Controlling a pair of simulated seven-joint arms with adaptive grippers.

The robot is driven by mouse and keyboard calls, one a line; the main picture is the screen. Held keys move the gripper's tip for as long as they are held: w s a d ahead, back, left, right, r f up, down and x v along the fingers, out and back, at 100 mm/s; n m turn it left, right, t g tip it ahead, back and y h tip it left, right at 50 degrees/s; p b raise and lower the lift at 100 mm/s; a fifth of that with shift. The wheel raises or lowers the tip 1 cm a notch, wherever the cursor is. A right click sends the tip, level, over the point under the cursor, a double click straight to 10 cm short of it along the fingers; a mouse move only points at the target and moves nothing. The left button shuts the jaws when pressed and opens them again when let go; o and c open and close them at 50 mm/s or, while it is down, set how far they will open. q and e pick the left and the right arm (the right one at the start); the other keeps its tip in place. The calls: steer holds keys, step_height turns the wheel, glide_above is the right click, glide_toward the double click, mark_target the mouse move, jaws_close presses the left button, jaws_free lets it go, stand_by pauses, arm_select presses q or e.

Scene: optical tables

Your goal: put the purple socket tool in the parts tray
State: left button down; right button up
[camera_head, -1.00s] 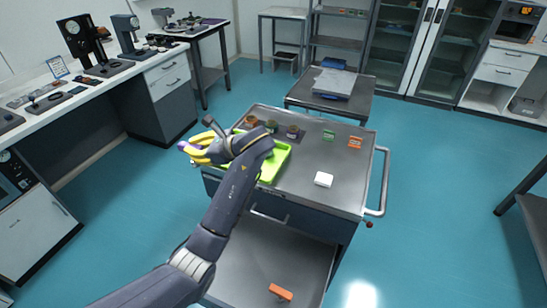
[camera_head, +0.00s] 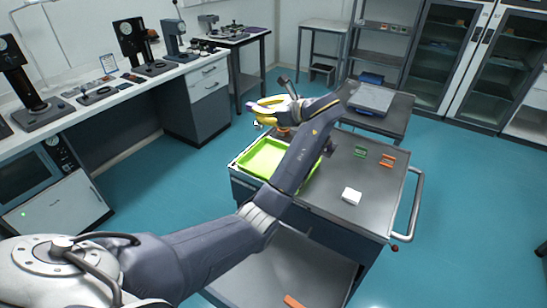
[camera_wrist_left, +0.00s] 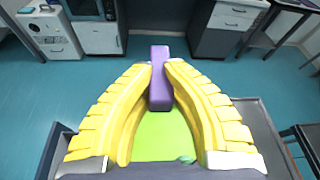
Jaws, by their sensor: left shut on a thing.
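My left gripper (camera_head: 262,105) has yellow ribbed fingers and is shut on the purple socket tool (camera_wrist_left: 160,78). In the left wrist view the tool is a long purple bar between the fingertips, pointing away from the palm. In the head view only a small purple bit shows at the fingertips. The parts tray (camera_head: 262,158) is bright green, shallow and lies on the cart top, partly behind my left arm. In the wrist view the tray (camera_wrist_left: 160,140) shows below and between the fingers. The tool is held above tray level. My right gripper is not in view.
The grey cart top (camera_head: 325,186) holds a white block (camera_head: 351,196), a green part (camera_head: 360,152) and an orange part (camera_head: 388,160) right of the tray. A handle (camera_head: 415,205) stands out at the cart's right. A bench with instruments (camera_head: 100,92) runs along the left.

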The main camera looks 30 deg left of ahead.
arm_select(q)
step_height(320, 180, down, 17)
steer(key=shift+f, duration=0.1)
stand_by(0.7)
steer(key=shift+f, duration=0.1)
steer(key=c, duration=1.5)
jaws_free()
steer(key=v, duration=1.2)
